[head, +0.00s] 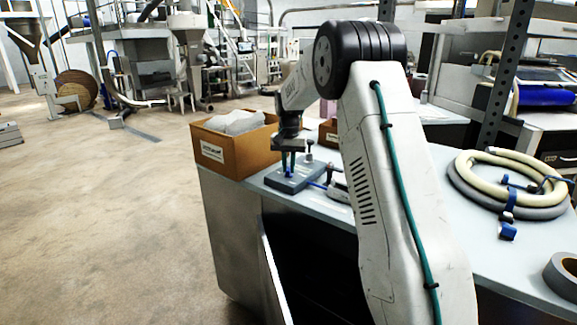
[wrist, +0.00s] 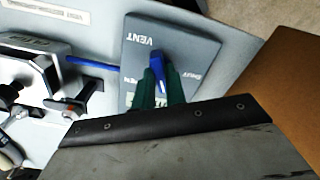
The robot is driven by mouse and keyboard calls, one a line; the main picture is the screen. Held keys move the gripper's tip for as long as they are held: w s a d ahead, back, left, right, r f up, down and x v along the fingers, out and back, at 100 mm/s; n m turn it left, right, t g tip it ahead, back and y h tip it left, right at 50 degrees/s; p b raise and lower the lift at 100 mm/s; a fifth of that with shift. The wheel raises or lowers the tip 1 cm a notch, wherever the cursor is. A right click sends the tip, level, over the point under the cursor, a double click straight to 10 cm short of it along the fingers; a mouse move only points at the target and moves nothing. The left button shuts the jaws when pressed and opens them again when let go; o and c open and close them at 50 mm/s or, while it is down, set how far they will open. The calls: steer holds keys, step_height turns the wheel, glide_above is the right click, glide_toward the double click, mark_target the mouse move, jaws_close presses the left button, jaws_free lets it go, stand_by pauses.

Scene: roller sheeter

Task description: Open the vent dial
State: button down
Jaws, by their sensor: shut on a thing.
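The vent dial is a blue handle (wrist: 157,58) on a dark grey plate (wrist: 186,52) printed "VENT", with other lettering partly hidden. In the wrist view my gripper (wrist: 160,76) has its green fingers shut on the blue dial, one on each side. The dial's far end sticks out past the fingertips, and its base is hard to see. In the head view my gripper (head: 287,162) points down over the same grey plate (head: 300,183) on the bench, and the dial is mostly hidden there.
A brown cardboard box (head: 236,150) stands close left of the plate. A blue tube (wrist: 92,64) joins the plate, near a black lever (wrist: 88,95) and a metal fixture (wrist: 28,78). Coiled hose (head: 510,190) and a tape roll (head: 563,275) lie on the bench (head: 480,245) at right.

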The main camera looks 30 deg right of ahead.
mark_target(289, 168)
steer(key=m, duration=0.5)
steer(key=shift+m, duration=0.3)
stand_by(0.4)
steer(key=c, duration=1.4)
jaws_free()
steer(key=shift+c, duration=0.2)
step_height(289, 168, up, 8)
steer(key=shift+f, duration=0.1)
